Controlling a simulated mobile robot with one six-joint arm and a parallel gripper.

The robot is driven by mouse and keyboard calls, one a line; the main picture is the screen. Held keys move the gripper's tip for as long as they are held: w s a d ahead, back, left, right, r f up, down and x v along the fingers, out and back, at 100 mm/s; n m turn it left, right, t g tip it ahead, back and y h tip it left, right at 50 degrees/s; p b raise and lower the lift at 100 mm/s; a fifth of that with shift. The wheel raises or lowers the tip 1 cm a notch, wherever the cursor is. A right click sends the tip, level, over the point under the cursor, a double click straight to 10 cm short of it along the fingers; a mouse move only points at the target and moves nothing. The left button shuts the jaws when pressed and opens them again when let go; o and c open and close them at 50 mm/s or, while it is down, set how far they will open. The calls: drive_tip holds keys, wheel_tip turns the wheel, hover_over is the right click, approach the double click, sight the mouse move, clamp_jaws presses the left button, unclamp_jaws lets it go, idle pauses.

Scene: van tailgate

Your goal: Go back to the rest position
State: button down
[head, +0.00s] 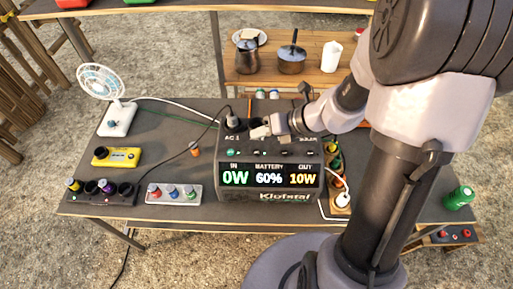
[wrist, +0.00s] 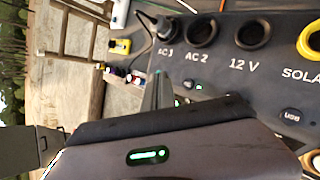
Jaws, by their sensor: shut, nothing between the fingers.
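My gripper (head: 258,132) is in the head view, shut and empty, over the back part of the top of the dark power station (head: 270,196). It is just right of a black plug (head: 231,121) standing at the AC 1 socket. I cannot tell if the gripper touches the station. The station's display reads IN 0W, BATTERY 60%, OUT 10W. In the wrist view the plug (wrist: 160,27) sits in AC 1, while the AC 2 socket (wrist: 202,30) and 12 V socket (wrist: 253,33) look empty. Small green lights glow below the sockets.
A white fan (head: 118,118), a yellow device (head: 116,157) and a grey panel with coloured knobs (head: 173,193) are on the table (head: 180,130) to the left. A green can (head: 459,197) is at right. A wooden shelf (head: 320,75) with pots stands behind. Cables cross the table.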

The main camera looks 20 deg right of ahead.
drive_tip(key=s+a+r+n+g+h+b, duration=0.15)
drive_tip(key=s+a+r+n, duration=0.35)
drive_tip(key=n, duration=0.5)
drive_tip(key=s+a+r+n+b, duration=0.2)
drive_tip(key=s+a+r+n, duration=0.15)
drive_tip(key=s+n, duration=0.5)
drive_tip(key=s+d+r+n+t+h, duration=0.1)
drive_tip(key=s+d+r+n+h, duration=0.1)
drive_tip(key=n, duration=1)
drive_tip(key=s+d+h, duration=0.1)
drive_tip(key=s+d, duration=0.1)
drive_tip(key=shift+s+r+n+b, duration=0.35)
drive_tip(key=shift+s+r+b, duration=0.05)
